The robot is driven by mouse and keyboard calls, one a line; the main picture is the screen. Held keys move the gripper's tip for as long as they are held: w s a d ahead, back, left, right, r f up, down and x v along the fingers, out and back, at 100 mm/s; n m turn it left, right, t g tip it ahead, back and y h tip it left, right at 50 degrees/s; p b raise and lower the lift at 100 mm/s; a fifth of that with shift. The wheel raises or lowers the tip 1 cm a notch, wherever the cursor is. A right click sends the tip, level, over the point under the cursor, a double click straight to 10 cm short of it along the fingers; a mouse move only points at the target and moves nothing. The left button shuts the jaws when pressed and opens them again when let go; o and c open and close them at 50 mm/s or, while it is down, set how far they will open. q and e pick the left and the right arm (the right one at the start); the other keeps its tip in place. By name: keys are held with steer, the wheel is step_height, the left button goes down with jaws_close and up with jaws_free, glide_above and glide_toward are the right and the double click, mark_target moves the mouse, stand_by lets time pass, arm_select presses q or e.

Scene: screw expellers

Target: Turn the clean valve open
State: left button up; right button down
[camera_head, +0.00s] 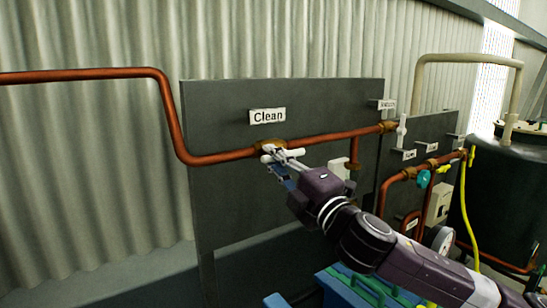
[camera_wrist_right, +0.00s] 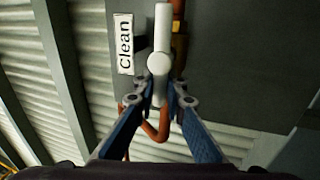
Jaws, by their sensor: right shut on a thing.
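The clean valve has a white handle (camera_head: 295,153) on the copper pipe, below the white "Clean" label (camera_head: 267,116). In the right wrist view the handle (camera_wrist_right: 161,30) is a white bar with a round hub, lying roughly along the pipe's direction. My right gripper (camera_head: 277,164) is at the valve, reaching in from the lower right. In the right wrist view its blue fingers (camera_wrist_right: 161,95) close on the handle's near part from both sides. The gripper hides part of the valve body. My left gripper is not in view.
The copper pipe (camera_head: 100,74) runs in front of a dark panel (camera_head: 225,205). A second white-handled valve (camera_head: 401,130) is to the right, with a teal valve (camera_head: 424,179), a gauge (camera_head: 443,240) and a yellow hose (camera_head: 463,205) beyond. A dark tank (camera_head: 500,190) stands far right.

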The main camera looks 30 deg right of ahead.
steer(key=shift+f, duration=0.2)
steer(key=c, duration=2.1)
jaws_free()
steer(key=shift+o, duration=0.6)
steer(key=shift+r, duration=0.1)
steer(key=shift+s, duration=0.1)
steer(key=a+v, duration=0.1)
steer(key=v, duration=0.6)
steer(key=shift+s+d, duration=0.15)
steer(key=shift+d, duration=0.3)
